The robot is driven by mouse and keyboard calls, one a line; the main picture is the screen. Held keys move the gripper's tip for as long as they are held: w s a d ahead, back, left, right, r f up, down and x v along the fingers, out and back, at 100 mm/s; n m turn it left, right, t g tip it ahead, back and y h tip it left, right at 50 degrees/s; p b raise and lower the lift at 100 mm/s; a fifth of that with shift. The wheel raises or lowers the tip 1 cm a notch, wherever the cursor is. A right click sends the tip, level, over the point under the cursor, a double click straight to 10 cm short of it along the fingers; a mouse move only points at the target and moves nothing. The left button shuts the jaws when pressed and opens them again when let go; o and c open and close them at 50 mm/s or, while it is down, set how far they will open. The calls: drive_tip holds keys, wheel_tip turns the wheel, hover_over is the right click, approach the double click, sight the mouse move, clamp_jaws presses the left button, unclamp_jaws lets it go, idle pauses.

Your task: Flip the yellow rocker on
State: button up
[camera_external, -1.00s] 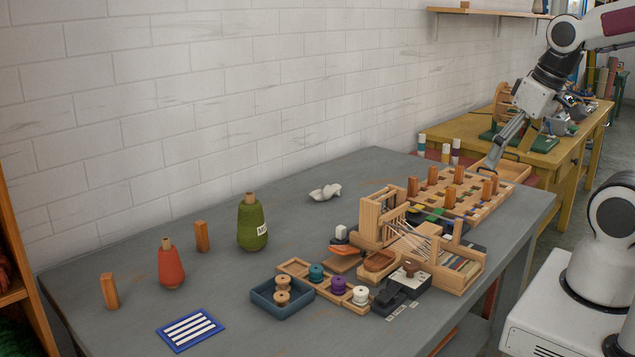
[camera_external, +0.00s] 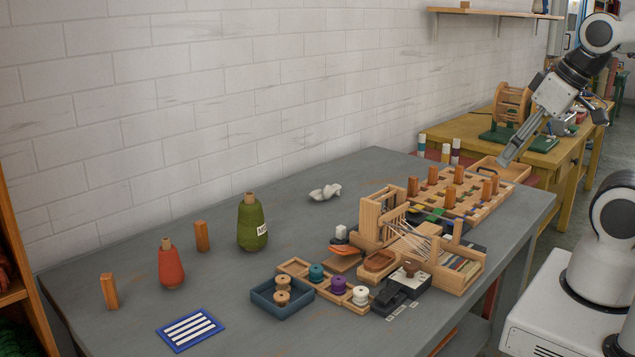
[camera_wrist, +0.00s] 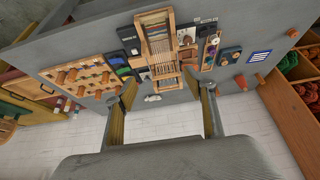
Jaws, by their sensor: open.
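A small yellow piece (camera_external: 416,207) lies beside a green one (camera_external: 435,214), just left of the peg board; they are partly hidden behind the loom, and I cannot tell which way any rocker is tipped. In the wrist view, a panel of coloured pieces (camera_wrist: 118,60) shows beside the loom, too small to pick out a yellow rocker for certain.
The wooden loom (camera_external: 424,250) and peg board (camera_external: 460,192) crowd the table's right side. A spool tray (camera_external: 283,308), a dark switch box (camera_external: 388,299), a green yarn cone (camera_external: 252,225) and a red one (camera_external: 171,266) stand nearer. The table's left middle has free room.

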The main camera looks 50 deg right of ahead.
drive_tip(key=c, duration=1.2)
drive_tip(key=shift+d, duration=0.15)
clamp_jaws()
drive_tip(key=w+d+f, duration=0.4)
drive_tip(key=w+d, duration=0.2)
drive_tip(key=w, duration=0.3)
drive_tip(key=w+d+f+g, duration=0.1)
drive_tip(key=w+d+f, duration=0.3)
drive_tip(key=w+d, duration=0.3)
drive_tip(key=w+d+f+g+y, duration=0.1)
drive_tip(key=w+d+f, duration=0.3)
drive_tip(key=w+d, duration=0.3)
drive_tip(key=w, duration=0.5)
drive_tip(key=shift+w+d+f, duration=0.25)
drive_tip(key=shift+w+f, duration=0.15)
